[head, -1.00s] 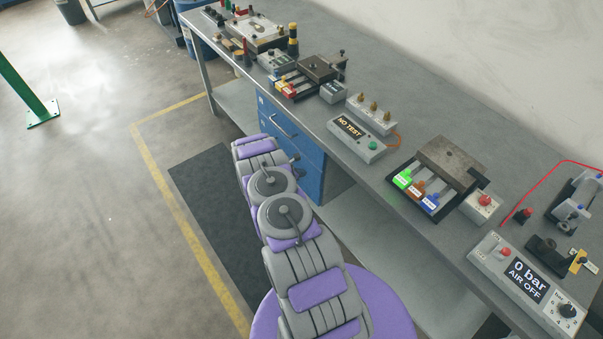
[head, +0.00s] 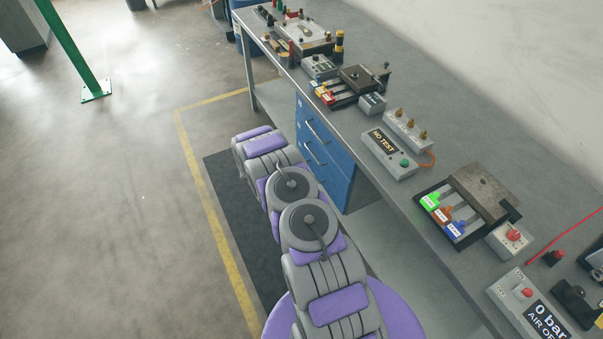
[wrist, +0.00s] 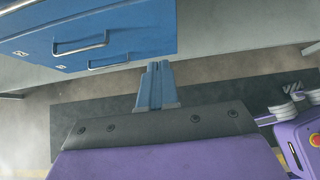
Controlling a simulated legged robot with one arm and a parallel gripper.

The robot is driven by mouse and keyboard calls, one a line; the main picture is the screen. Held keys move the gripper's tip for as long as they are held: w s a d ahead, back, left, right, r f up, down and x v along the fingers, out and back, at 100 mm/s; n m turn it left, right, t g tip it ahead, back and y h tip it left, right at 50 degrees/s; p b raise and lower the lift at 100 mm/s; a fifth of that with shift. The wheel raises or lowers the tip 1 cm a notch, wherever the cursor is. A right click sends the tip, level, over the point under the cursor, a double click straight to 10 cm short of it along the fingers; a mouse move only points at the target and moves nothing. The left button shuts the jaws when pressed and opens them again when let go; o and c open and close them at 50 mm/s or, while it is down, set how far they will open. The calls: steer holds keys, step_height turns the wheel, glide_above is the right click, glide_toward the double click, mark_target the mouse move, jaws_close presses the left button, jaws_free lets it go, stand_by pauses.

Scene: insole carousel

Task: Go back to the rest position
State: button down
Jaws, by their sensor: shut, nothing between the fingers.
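My gripper (wrist: 158,68) shows in the wrist view as two blue fingers lying together, shut and empty. It hangs over the floor beside the blue drawer cabinet (wrist: 120,30), apart from it as far as I can see. In the head view my grey and purple arm is folded low, left of the workbench (head: 408,163). The arm hides the gripper itself there.
The workbench carries a "NO TEST" box (head: 389,154), a fixture with green, orange and blue tabs (head: 443,216), and a "0 bar AIR OFF" box (head: 530,304). A dark mat (head: 228,180) lies beside the bench. Open floor is to the left.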

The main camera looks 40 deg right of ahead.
steer(key=s+a+r+m+y, duration=0.1)
steer(key=a+r+m, duration=0.15)
steer(key=r, duration=0.65)
steer(key=s+a+r+m, duration=0.1)
steer(key=r+m, duration=0.2)
steer(key=r, duration=0.6)
steer(key=s+a+r+m+g+y, duration=0.1)
steer(key=s+a+r+m, duration=0.3)
steer(key=a+r, duration=0.65)
steer(key=s+a+r+m+y, duration=0.2)
steer(key=s+a+r, duration=0.3)
steer(key=s+a, duration=0.2)
steer(key=s+a+r+m+t+y, duration=0.1)
steer(key=s+a+r, duration=0.4)
steer(key=s, duration=0.6)
steer(key=s+a+r+m+y, duration=0.3)
steer(key=s+a+r+y, duration=0.1)
steer(key=s+a, duration=0.5)
steer(key=shift+s+a+r+t+y, duration=0.2)
steer(key=shift+s+r+t+y, duration=0.1)
steer(key=shift+r, duration=0.15)
